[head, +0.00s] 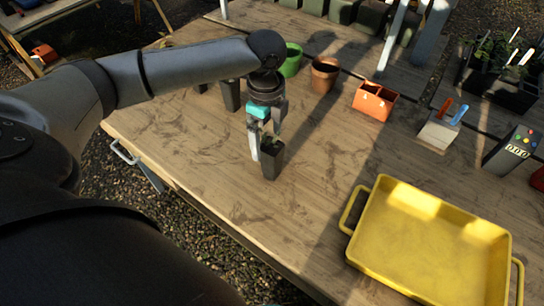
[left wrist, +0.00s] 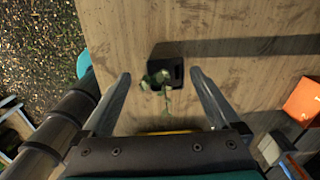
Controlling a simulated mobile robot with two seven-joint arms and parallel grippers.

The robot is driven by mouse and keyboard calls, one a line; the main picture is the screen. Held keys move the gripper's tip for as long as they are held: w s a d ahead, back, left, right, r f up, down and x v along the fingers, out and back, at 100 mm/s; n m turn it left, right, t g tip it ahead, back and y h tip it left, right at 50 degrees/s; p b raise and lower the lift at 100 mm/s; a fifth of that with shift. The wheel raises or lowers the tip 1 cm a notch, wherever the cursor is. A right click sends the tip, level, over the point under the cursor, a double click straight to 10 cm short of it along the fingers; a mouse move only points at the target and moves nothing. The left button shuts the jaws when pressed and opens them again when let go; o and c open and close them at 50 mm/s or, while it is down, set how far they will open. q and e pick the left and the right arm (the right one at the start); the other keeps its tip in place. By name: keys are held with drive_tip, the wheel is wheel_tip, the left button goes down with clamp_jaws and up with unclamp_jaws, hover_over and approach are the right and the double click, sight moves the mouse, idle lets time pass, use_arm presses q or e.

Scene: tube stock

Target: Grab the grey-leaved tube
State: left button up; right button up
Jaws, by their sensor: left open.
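A dark square tube (head: 271,162) stands upright on the wooden table below my left gripper (head: 267,140). In the left wrist view the tube (left wrist: 177,71) has a small plant with pale grey-green leaves (left wrist: 159,79). The left gripper (left wrist: 160,74) is open, with one finger on each side of the plant in that view. The fingers look apart from the tube; their exact height over it is hard to tell. Another dark tube (head: 231,96) stands behind, partly hidden by my arm; its leaves are not visible. My right gripper is not in view.
A yellow tray (head: 372,262) lies at the front right. A green pot (head: 291,62), a terracotta pot (head: 324,76) and an orange box (head: 373,103) stand behind. A small holder with colored handles (head: 438,131) is at the right. The table between tube and tray is clear.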

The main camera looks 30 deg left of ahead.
sight(268, 147)
use_arm(q)
drive_tip(key=shift+f, duration=0.9)
drive_tip(key=shift+w+f, duration=0.1)
drive_tip(key=shift+f, duration=0.6)
drive_tip(key=f, duration=0.1)
drive_tip(key=f+b, duration=0.1)
drive_tip(key=f, duration=0.1)
drive_tip(key=f+b, duration=0.1)
drive_tip(key=f, duration=0.1)
drive_tip(key=shift+w+d, duration=0.3)
drive_tip(key=shift+r, duration=0.1)
clamp_jaws()
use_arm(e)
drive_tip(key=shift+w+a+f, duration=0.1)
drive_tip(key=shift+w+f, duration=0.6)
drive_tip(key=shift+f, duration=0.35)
